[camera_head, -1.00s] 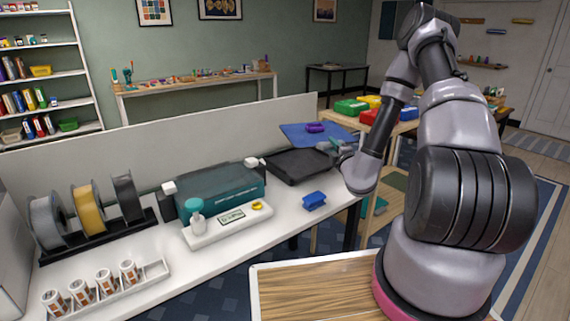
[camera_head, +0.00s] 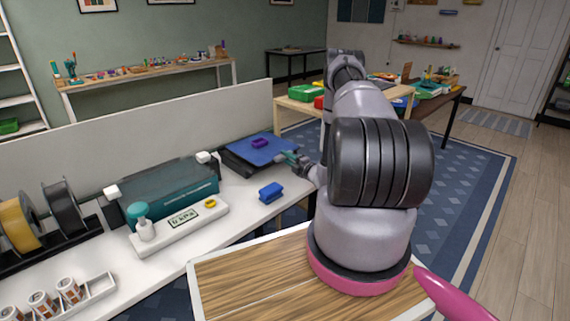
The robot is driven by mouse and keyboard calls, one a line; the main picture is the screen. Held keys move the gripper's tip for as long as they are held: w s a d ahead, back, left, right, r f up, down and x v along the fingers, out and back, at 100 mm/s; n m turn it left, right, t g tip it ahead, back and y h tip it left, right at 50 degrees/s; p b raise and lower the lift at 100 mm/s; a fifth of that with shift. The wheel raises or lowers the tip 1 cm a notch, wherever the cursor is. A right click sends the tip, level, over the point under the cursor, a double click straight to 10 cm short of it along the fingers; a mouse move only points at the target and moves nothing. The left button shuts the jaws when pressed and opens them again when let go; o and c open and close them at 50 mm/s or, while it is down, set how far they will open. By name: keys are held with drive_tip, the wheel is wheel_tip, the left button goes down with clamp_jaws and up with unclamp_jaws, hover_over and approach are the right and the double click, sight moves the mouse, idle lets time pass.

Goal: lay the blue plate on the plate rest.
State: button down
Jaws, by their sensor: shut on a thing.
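The blue plate (camera_head: 270,152) is a thin flat sheet with a small purple object (camera_head: 260,143) on top. My gripper (camera_head: 290,158) is shut on the plate's right edge. The plate is roughly level and covers most of a black flat tray (camera_head: 233,165), which looks like the plate rest. Only the tray's left and front edges show. I cannot tell whether the plate touches it or hangs just above it. My arm hides part of the area to the right.
A teal-lidded machine (camera_head: 175,193) stands left of the tray on the white bench. A blue block (camera_head: 271,193) lies in front of the tray. A low white partition (camera_head: 150,130) runs behind.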

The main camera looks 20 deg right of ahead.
drive_tip(key=shift+f, duration=1.45)
drive_tip(key=c, duration=0.7)
unclamp_jaws()
